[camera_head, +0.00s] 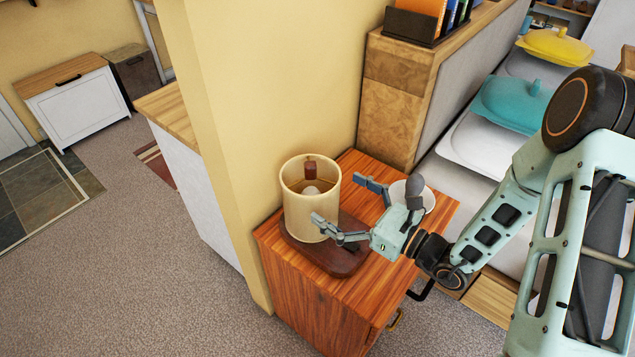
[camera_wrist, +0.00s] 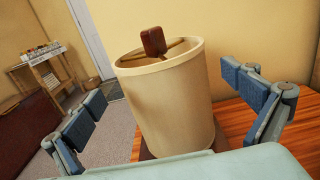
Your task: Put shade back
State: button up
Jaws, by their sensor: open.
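A cream cylindrical lamp shade (camera_head: 309,214) stands over a dark wooden lamp base (camera_head: 347,259) on a small wooden cabinet. A bulb and a brown block show inside its open top. In the wrist view the shade (camera_wrist: 170,105) stands between my two fingers, slightly tilted in the picture. My gripper (camera_head: 345,205) is open, with one finger in front of the shade's right side and the other behind it at the right. In the wrist view my gripper's fingers (camera_wrist: 168,105) are spread wide and clear of the shade. Whether the shade is fully seated on its support is hidden.
The wooden cabinet (camera_head: 285,262) stands against a yellow wall corner (camera_head: 220,130). A white round dish or cup (camera_head: 427,197) is on the cabinet behind my gripper. A wooden-sided shelf unit (camera_head: 395,105) is behind, with teal (camera_head: 515,105) and yellow lidded dishes (camera_head: 555,46) to the right.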

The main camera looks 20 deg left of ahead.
jog(key=v, duration=0.4)
jog(key=shift+s+d, duration=0.1)
jog(key=shift+d, duration=0.25)
